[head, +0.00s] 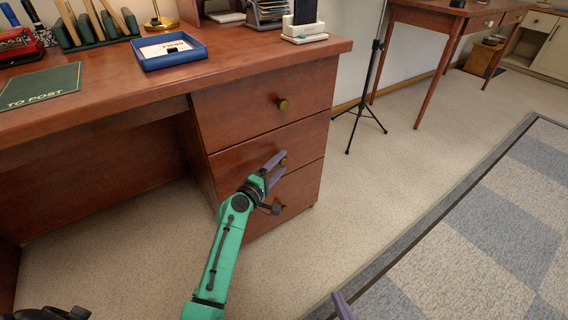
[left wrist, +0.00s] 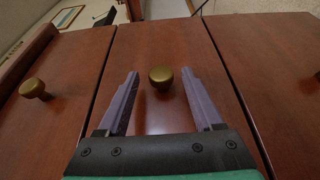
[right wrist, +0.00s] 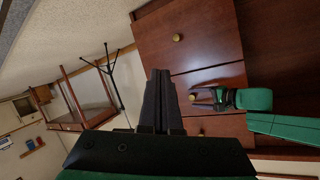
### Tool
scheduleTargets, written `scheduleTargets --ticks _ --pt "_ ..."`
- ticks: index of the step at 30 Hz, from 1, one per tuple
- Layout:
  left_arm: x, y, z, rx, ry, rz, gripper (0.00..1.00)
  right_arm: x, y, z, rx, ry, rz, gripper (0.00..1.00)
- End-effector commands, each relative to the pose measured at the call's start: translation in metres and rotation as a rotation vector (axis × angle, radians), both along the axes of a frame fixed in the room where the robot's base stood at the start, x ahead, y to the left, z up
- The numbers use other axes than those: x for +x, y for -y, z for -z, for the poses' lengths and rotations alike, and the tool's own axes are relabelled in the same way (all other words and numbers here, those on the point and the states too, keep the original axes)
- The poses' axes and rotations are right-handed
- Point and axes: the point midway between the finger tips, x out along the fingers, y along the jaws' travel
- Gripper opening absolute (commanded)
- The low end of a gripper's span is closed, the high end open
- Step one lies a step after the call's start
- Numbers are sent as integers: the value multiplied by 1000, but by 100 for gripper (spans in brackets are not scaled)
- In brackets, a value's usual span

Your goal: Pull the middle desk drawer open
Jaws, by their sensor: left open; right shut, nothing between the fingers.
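The middle desk drawer (head: 235,158) is the second of three stacked reddish-brown drawers and looks flush with its neighbours. Its round brass knob (head: 285,161) is partly hidden behind my fingers in the head view. My left gripper (head: 276,168) is open in front of this drawer. In the left wrist view the knob (left wrist: 161,77) shows in the gap between the two purple fingertips, with space on both sides. My right gripper (right wrist: 158,75) is shut and empty, away from the desk; only a purple fingertip (head: 342,306) shows at the bottom of the head view.
The top drawer knob (head: 283,104) is above, and the bottom drawer knob (head: 281,209) below my left gripper. The desktop (head: 110,88) holds a blue tray (head: 170,52) and other items. A black tripod stand (head: 368,120) is right of the desk. The carpet before the drawers is clear.

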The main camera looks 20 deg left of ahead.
Motion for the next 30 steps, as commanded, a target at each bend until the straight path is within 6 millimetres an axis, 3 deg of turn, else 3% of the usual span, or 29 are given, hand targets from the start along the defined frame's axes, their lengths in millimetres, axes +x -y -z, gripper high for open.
scheduleTargets --ticks 1,6,15,16,21,30 --pt "6 1 3 -1 0 -1 68 15 0 -12 7 50 9 0" --pt "19 6 2 1 -2 -1 68 35 1 -33 18 128 22 0" --pt "22 6 2 2 -3 -1 68 39 1 -39 20 147 25 0" --pt "22 6 2 2 -3 -1 60 39 1 -39 20 147 25 0" --pt "22 6 2 2 -3 -1 0 39 1 -39 20 147 25 0" --pt "22 6 2 2 -3 -1 0 39 1 -38 20 145 25 0"
